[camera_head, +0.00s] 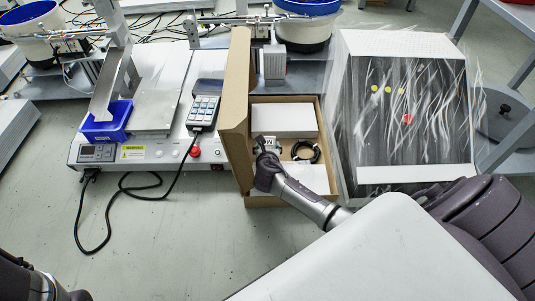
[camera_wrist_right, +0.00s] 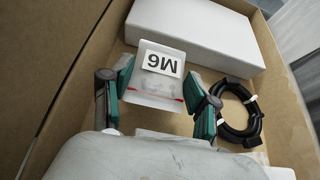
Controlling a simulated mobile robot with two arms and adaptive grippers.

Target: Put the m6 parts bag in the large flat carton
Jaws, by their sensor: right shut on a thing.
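The m6 parts bag (camera_wrist_right: 160,78) is a small clear bag with a white M6 label and a red line, reading upside down in the right wrist view. My right gripper (camera_wrist_right: 157,100) is shut on it, one green-padded finger at each side. In the head view my right gripper (camera_head: 266,150) reaches down into the open large flat carton (camera_head: 233,110), a brown cardboard box with its left flap standing up. The bag is inside the carton's outline; whether it touches the bottom I cannot tell. Only a dark part of my left arm shows at the lower left; its gripper is out of view.
In the carton lie a white box (camera_head: 283,120) at the back and a coiled black cable (camera_head: 305,152) at the right. A screwdriver machine with a handheld controller (camera_head: 203,103) stands left. A film-wrapped panel (camera_head: 405,110) stands close on the right.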

